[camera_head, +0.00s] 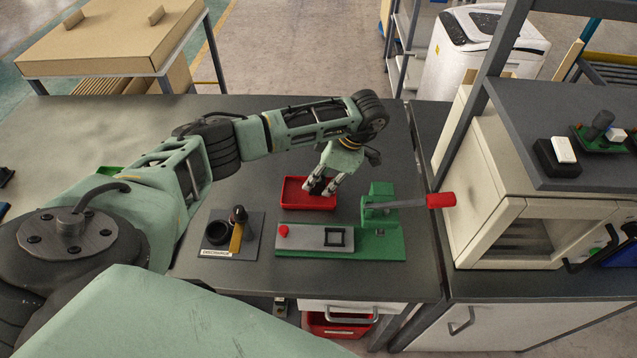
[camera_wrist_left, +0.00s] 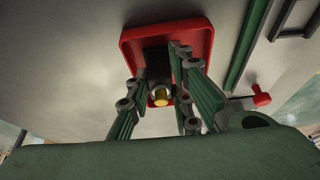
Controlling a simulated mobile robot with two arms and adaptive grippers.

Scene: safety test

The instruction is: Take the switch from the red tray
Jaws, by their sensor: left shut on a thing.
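The red tray (camera_head: 291,194) lies on the grey table, left of the green fixture with a red-handled lever. My left gripper (camera_head: 320,187) points down over the right part of the tray. In the left wrist view the gripper (camera_wrist_left: 161,70) has its fingers on both sides of a small dark part with a yellow end, seemingly the switch (camera_wrist_left: 160,96). It is shut on this part. The red tray (camera_wrist_left: 204,38) lies behind the fingers there. In the head view the switch is hidden by the fingers. My right gripper is not in view.
The green fixture (camera_head: 383,245) with its red-handled lever (camera_head: 440,200) stands close right of the tray. A dark board with a ring and a yellow-handled tool (camera_head: 237,235) lies front left. A beige machine (camera_head: 510,210) stands right. The table is clear behind the tray.

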